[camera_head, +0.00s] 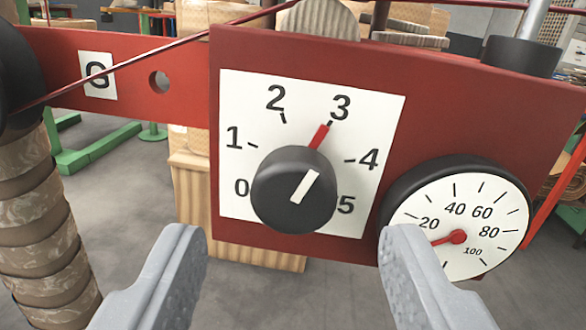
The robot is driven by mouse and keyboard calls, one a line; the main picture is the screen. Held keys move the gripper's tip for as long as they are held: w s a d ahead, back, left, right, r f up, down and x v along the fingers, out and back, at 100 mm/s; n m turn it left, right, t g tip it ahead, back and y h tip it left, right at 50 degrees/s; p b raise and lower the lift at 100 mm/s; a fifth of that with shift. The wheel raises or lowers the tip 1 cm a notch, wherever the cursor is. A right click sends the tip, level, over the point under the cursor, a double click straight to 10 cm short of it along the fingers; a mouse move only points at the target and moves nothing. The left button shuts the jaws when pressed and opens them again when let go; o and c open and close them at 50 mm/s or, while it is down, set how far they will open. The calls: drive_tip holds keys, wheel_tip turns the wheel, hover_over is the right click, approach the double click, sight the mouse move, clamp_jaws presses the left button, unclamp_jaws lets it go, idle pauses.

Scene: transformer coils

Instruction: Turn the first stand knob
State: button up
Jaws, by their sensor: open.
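The stand knob (294,190) is a round black knob with a white mark, in the middle of a white dial plate (243,100) on a red panel. The plate carries the numbers 0 to 5. The knob's white mark slants up to the right, and a red pointer above it points at 3. My gripper (290,240) is open, its two grey fingers in the lower part of the view, one at the lower left and one at the lower right of the knob. Nothing is between the fingertips, and they appear apart from the knob.
A round gauge (490,225) with a red needle sits right of the dial, partly behind my right finger. A red arm marked G (130,55) and a wrapped brown coil (45,230) are at left. A thin red cable crosses the top. Grey floor shows below.

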sight(293, 209)
drive_tip(key=shift+w+a, duration=0.1)
drive_tip(key=shift+w, duration=1.7)
drive_tip(key=c, duration=1)
drive_tip(key=shift+o, duration=0.2)
